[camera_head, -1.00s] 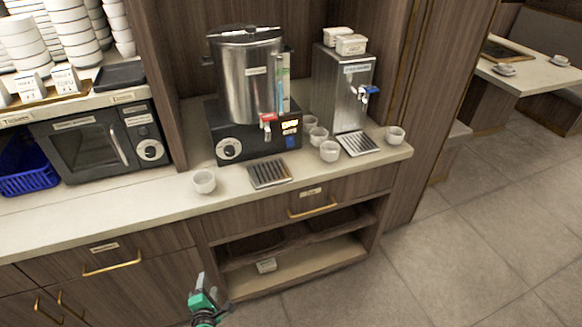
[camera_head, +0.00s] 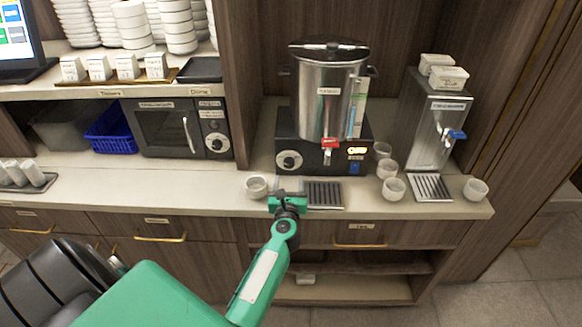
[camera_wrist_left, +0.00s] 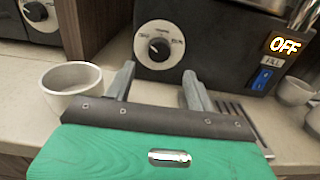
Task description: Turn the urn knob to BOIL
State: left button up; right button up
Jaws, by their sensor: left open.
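The urn (camera_head: 322,100) is a steel cylinder with a black lid on a black base, standing on the counter. Its round knob (camera_head: 289,161) is on the left of the base front; the knob also shows in the left wrist view (camera_wrist_left: 159,46), white ring around a black centre. My right gripper is not in view.
A white cup (camera_head: 256,188) stands just left of my left gripper, and a drip tray (camera_head: 324,195) lies to its right. Several cups stand right of the urn, before a steel dispenser (camera_head: 432,125). A microwave (camera_head: 178,130) is at left.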

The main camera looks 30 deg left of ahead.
aim_at(289, 166)
pick_arm(q)
jog(key=x, duration=0.5)
jog(key=shift+w+a, duration=0.2)
jog(key=shift+w, duration=0.05)
jog(key=shift+w+a, duration=0.25)
jog(key=shift+w, duration=0.2)
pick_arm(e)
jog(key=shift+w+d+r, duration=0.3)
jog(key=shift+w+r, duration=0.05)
pick_arm(q)
jog(key=c, duration=1)
jog(key=shift+o, duration=0.2)
